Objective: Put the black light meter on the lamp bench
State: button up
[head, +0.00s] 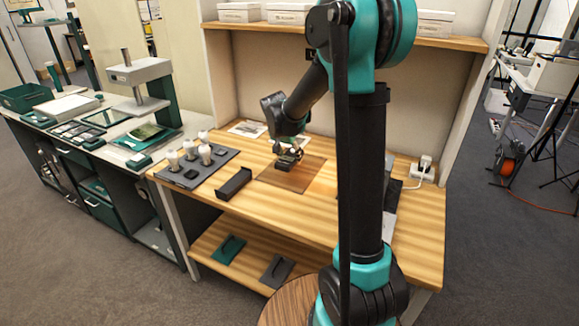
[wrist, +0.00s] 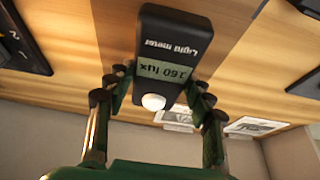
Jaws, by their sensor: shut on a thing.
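The black light meter (wrist: 165,50) fills the middle of the wrist view, with a lit display and a white dome at its near end. My gripper (wrist: 157,82) has its two fingers on either side of the meter, shut on it. In the head view my gripper (head: 290,153) is low over a brown mat (head: 300,180) on the wooden bench (head: 330,222); the meter (head: 283,167) shows there as a small dark shape. I cannot tell whether the meter touches the mat. The wooden bench bears several white lamp bulbs (head: 205,152) on a grey board.
A black open tray (head: 234,184) lies left of the mat. A white socket block (head: 421,172) with a cable is at the right. A shelf with white boxes (head: 287,13) runs above. Another counter (head: 95,150) with a stand is at the left. My arm hides part of the bench.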

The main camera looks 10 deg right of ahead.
jog(key=shift+f, duration=2.3)
jog(key=shift+f, duration=0.15)
jog(key=o, duration=1.3)
jog(key=shift+c, duration=0.2)
jog(key=v, duration=1.2)
jog(key=shift+w+r, duration=0.1)
jog(key=shift+r, duration=0.15)
